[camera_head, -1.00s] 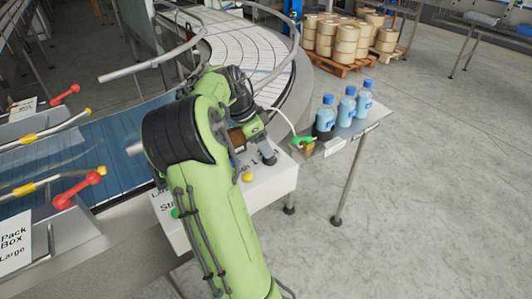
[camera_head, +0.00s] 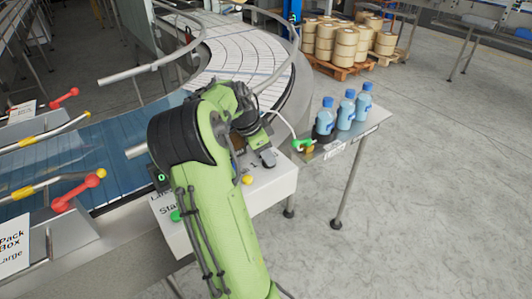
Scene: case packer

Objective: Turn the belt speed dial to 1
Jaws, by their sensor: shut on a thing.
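The control box (camera_head: 275,188) is a white panel beside the conveyor, with printed labels and a figure 1 on its top. My gripper (camera_head: 267,160) is down at the far side of this top, near the figure 1. It is shut on the belt speed dial, as far as I can tell. The dial itself is hidden by the gripper and wrist, so I cannot read its setting. My green arm covers the middle of the panel and part of its labels.
A yellow button (camera_head: 247,180) and a green button (camera_head: 176,215) sit on the panel. A side shelf (camera_head: 335,147) holds blue-capped bottles (camera_head: 346,109) and a green-handled tool (camera_head: 303,144). The blue conveyor belt (camera_head: 110,150) lies left. Open floor is at the right.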

